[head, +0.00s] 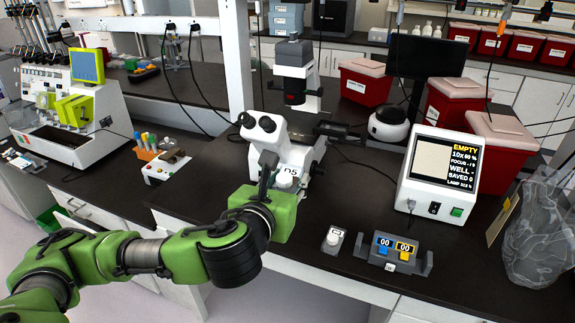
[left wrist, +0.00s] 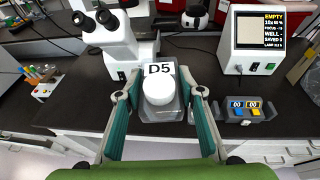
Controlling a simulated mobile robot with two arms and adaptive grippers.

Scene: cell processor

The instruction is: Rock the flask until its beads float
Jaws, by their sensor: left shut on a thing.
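My left gripper (head: 277,194) is shut on the flask (head: 285,179), in front of the white microscope. In the left wrist view the flask (left wrist: 158,92) has a white cap, a clear body and a D5 label, and it sits between the two teal fingers of my left gripper (left wrist: 160,112). The flask looks close to upright, held above the dark bench. No beads can be made out inside it. My right gripper is in neither view.
The microscope (head: 268,135) stands just behind the flask. A monitor (head: 438,170) reading EMPTY is to the right. A two-button counter (head: 395,255) showing 00 and 00 and a small grey block with a white knob (head: 333,240) sit near the front edge. A tube rack (head: 158,150) is left.

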